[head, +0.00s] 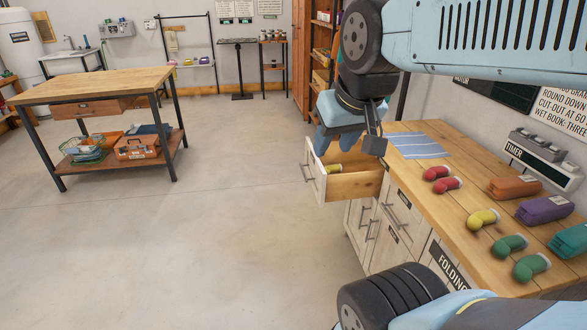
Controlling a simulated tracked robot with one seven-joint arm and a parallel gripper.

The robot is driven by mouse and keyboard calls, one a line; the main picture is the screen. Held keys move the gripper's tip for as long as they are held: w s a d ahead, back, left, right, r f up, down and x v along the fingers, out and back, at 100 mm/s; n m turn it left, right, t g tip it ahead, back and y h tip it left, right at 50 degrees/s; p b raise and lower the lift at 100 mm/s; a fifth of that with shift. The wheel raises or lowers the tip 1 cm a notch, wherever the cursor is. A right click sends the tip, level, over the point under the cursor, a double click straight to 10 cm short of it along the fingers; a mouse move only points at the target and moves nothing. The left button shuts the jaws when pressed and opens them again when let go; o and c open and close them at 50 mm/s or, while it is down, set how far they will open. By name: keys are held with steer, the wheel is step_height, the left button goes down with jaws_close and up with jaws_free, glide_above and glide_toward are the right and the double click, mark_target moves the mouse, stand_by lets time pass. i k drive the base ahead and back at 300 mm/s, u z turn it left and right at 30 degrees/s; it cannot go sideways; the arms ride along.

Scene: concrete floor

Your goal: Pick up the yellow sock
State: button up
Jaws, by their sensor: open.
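A yellow sock (483,218) with a pale cuff lies folded on the wooden counter, between a red sock and a green sock. A second yellow piece (334,169), which looks like a sock, lies inside the open drawer (352,188) under the counter's far end. My gripper (349,142) is open and points down, above the drawer in the picture. I see nothing between its fingers. Its height over the drawer is hard to tell, and part of the drawer's inside is hidden.
The counter (462,207) also holds red socks (442,180), green socks (520,257), a striped cloth (417,146) and orange, purple and teal folded bundles. A timer (542,160) is on the right wall. A workbench (100,88) stands at the left. The floor between is clear.

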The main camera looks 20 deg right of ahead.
mark_target(335, 168)
steer(key=u, duration=1.05)
steer(key=i, duration=2.35)
steer(key=z, duration=2.9)
steer(key=i, duration=0.2)
steer(key=z, duration=0.95)
